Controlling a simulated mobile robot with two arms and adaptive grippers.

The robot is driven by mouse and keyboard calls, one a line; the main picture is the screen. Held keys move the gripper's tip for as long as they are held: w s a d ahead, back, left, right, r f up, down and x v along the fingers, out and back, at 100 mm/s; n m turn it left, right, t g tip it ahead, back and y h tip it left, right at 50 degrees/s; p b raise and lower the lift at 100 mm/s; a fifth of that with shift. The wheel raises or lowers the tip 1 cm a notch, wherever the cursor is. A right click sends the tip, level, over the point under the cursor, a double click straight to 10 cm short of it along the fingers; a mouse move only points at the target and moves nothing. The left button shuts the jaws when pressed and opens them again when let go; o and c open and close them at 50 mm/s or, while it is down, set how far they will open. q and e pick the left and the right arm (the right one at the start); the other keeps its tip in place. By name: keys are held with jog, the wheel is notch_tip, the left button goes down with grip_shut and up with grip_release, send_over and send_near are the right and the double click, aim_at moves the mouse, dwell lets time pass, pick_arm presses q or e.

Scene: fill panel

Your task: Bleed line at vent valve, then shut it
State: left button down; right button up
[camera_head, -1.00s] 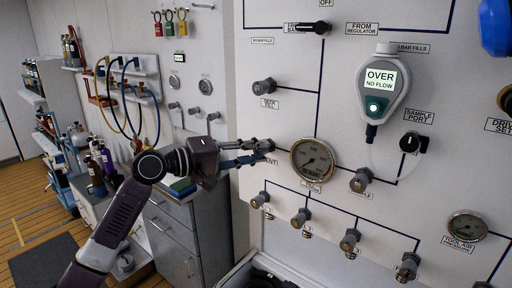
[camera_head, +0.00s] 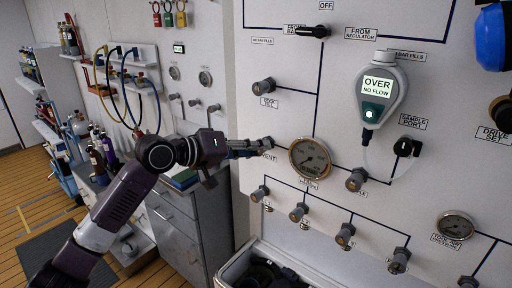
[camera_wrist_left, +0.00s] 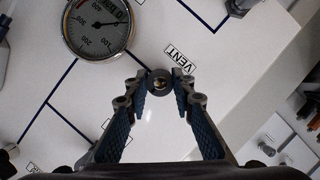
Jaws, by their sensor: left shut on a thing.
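The vent valve (camera_head: 266,143) sticks out of the white panel (camera_head: 284,68), left of the round fill gauge (camera_head: 310,158). In the left wrist view the valve's knob end (camera_wrist_left: 159,83) sits between my fingertips, beside the VENT label (camera_wrist_left: 182,56). My left gripper (camera_head: 262,147) is shut on the vent valve; its blue-padded fingers also show in the wrist view (camera_wrist_left: 159,88). The gauge also shows in the wrist view (camera_wrist_left: 98,26). The analyzer (camera_head: 377,92) reads OVER, NO FLOW. My right gripper is not in view.
The deck fill valve (camera_head: 264,86) is above the vent valve, and several fill valves (camera_head: 299,212) run along below it. A grey cabinet (camera_head: 172,228) stands to the left. An open bin (camera_head: 236,268) stands below the panel.

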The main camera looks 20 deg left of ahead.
pick_arm(q)
jog(key=shift+f, duration=0.25)
jog(key=c, duration=1.9)
grip_release()
jog(key=shift+o, duration=1.4)
jog(key=shift+r, duration=0.15)
jog(key=v, duration=1.2)
